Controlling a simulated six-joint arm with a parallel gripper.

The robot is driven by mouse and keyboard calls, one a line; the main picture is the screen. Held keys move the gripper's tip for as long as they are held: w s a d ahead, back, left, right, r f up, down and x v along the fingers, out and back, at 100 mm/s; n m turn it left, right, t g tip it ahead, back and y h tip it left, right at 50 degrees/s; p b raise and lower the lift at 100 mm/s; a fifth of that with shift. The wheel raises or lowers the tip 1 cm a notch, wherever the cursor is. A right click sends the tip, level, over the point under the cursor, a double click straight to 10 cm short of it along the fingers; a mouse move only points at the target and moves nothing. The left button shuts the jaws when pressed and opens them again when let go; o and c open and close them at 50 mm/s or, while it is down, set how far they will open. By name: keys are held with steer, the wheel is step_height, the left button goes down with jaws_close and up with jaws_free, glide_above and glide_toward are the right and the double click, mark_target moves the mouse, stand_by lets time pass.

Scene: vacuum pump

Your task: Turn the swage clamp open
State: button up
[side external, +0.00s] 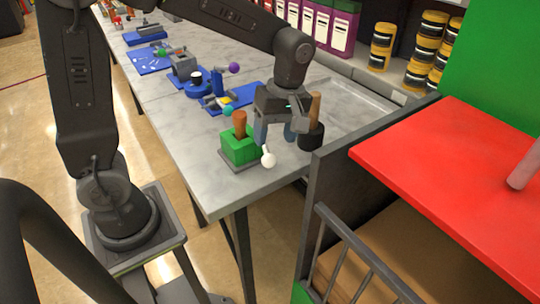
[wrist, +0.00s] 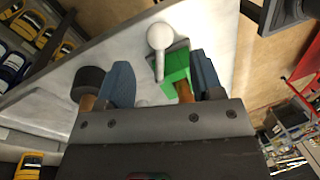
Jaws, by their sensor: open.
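A green block (side external: 238,149), which looks like the swage clamp, stands near the table's front end with a brown handle (side external: 239,122) upright on it. A white ball-ended lever (side external: 268,159) sticks out from its right side. My gripper (side external: 278,138) is open, pointing down, just right of the green block and above the lever. In the wrist view, the white lever (wrist: 159,42) shows beyond the space between my fingers, with the green block (wrist: 175,66) near the right finger. The block's brown handle is partly hidden by my gripper. I see no contact with the lever.
A black cylinder (side external: 311,138) with a brown handle stands close on the right of my gripper; it also shows beside the left finger in the wrist view (wrist: 88,84). Blue fixtures (side external: 217,84) stand farther back. The table (side external: 190,165) is bare left of the block.

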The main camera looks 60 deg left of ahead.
mark_target(270, 155)
steer(key=f, duration=0.3)
steer(key=s+f, duration=0.1)
steer(key=f, duration=0.2)
steer(key=shift+s+a+f, duration=0.1)
steer(key=shift+s, duration=0.05)
jaws_close()
stand_by(0.3)
